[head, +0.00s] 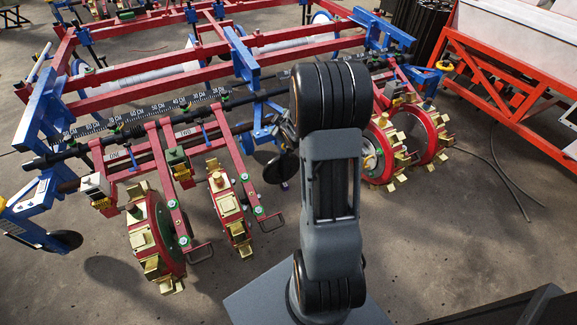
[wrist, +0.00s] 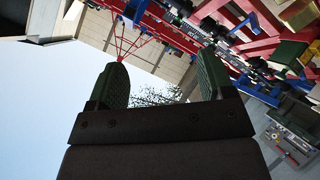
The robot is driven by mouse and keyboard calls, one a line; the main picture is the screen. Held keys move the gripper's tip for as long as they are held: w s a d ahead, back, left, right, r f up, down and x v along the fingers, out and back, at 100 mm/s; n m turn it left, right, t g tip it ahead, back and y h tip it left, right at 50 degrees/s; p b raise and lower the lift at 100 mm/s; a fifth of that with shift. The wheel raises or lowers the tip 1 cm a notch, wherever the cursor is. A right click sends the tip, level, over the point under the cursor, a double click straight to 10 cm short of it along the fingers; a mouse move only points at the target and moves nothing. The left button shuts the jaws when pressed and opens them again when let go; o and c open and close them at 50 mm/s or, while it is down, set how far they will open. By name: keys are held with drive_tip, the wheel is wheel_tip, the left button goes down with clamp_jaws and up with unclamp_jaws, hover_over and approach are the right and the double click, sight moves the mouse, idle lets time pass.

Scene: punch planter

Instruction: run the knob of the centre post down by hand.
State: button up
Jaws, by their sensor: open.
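The planter's red and blue frame (head: 245,55) stretches across the head view, with spiked punch wheels (head: 152,235) hanging at the front. I cannot pick out the centre post or its knob; my arm covers part of the machine's middle in the head view. My gripper (wrist: 162,85) shows in the wrist view, its two green-padded fingers wide apart with nothing between them. Parts of the red and blue frame (wrist: 228,25) show beyond the fingers at the upper right. No contact with the planter is visible. The gripper's tip is not visible in the head view.
A scale bar (head: 150,112) with centimetre marks runs along the frame. More wheels (head: 380,150) hang right of my arm. An orange-red rack (head: 510,85) stands at the right, with a cable (head: 505,175) on the floor. The concrete floor in front is mostly clear.

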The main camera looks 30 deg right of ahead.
drive_tip(key=d+f+n+t+b, duration=0.1)
drive_tip(key=d+f+b, duration=0.2)
drive_tip(key=f, duration=0.4)
drive_tip(key=d+f+n+t+b, duration=0.1)
drive_tip(key=d+f+b, duration=0.1)
drive_tip(key=f, duration=0.6)
drive_tip(key=n+t+b, duration=0.2)
drive_tip(key=t+b, duration=0.2)
drive_tip(key=b, duration=0.3)
approach(290, 150)
drive_tip(key=shift+y, duration=0.3)
drive_tip(key=w+b, duration=0.1)
drive_tip(key=w, duration=0.2)
drive_tip(key=w+d+b, duration=0.1)
drive_tip(key=w+b, duration=0.1)
drive_tip(key=w, duration=0.2)
drive_tip(key=w+d+b, duration=0.1)
drive_tip(key=w, duration=0.3)
drive_tip(key=shift+d+f, duration=0.15)
drive_tip(key=c, duration=0.8)
drive_tip(key=shift+c, duration=0.6)
drive_tip(key=shift+m, duration=0.4)
